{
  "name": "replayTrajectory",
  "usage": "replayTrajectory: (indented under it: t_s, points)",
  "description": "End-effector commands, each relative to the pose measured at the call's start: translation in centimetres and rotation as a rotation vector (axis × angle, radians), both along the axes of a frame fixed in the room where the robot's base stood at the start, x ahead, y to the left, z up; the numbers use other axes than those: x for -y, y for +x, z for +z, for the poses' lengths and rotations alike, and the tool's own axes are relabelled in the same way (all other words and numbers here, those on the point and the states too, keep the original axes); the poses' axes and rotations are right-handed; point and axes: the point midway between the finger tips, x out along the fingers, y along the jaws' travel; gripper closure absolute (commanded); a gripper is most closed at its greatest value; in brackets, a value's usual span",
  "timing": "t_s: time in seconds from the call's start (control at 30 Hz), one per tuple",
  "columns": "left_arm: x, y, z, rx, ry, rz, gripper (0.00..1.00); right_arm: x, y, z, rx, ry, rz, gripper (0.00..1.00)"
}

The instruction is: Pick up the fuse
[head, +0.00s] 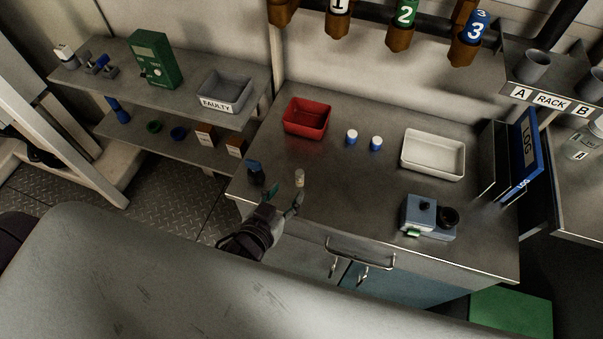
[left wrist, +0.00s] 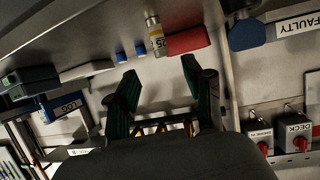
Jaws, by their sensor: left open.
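The fuse, a small pale cylinder (head: 299,178), stands upright near the front left of the metal counter. It also shows in the left wrist view as a pale cylinder with a yellow band and metal end (left wrist: 154,35). My left gripper (head: 286,192) is open and empty at the counter's front edge, with the fuse just beyond its fingertips. In the left wrist view the two green-padded fingers (left wrist: 160,72) are spread, and the fuse lies ahead of the gap between them, apart from both. My right gripper is in neither view.
A dark blue object (head: 255,172) stands left of the fuse. Behind are a red bin (head: 306,118), two blue-and-white cylinders (head: 351,137) and a white tray (head: 433,172). A blue-grey device (head: 418,214) sits at right. The counter right of the fuse is clear.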

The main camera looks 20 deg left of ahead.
Motion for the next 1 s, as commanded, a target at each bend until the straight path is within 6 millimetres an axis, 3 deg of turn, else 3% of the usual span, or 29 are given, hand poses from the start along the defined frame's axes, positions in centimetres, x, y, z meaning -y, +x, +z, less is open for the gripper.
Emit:
replayTrajectory:
  t_s: [0.1,0.37,0.7,1.0]
  points:
    - [0.3,2.1,-0.7,0.001,0.002,-0.001,0.49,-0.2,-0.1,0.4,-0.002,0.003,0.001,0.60]
    - [0.5,4.0,-1.6,0.000,0.001,-0.001,0.49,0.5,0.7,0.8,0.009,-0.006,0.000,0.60]
    - [0.8,8.1,-3.6,-0.001,0.000,-0.002,0.49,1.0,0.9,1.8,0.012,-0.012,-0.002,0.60]
    - [0.8,8.4,-3.8,-0.002,0.000,-0.002,0.52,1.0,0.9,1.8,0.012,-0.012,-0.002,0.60]
